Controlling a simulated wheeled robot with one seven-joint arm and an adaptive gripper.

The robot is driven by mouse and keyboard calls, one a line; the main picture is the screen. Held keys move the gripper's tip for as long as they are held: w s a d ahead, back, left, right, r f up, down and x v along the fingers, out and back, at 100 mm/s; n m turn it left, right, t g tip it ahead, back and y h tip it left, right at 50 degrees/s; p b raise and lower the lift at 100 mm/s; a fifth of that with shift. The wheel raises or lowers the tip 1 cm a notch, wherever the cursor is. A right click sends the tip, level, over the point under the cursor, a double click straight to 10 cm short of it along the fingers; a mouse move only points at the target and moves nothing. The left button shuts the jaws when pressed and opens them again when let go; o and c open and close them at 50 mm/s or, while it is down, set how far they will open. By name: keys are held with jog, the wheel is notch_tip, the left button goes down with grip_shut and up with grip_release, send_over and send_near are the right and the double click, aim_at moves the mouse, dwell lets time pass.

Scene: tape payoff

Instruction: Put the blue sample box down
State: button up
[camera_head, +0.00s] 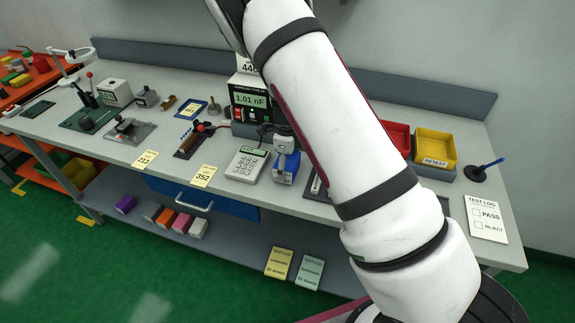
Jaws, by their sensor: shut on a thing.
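My white arm comes down across the right middle of the view. The arm hides part of the bench right of the box.
Yellow cards (204,176) lie along the front edge. A red bin (396,138) and yellow RETEST bin (435,148) stand at right, with a test log sheet (486,219).

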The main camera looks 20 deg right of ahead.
jog(key=shift+f, duration=0.2)
jog(key=shift+f, duration=0.15)
jog(key=o, duration=1.2)
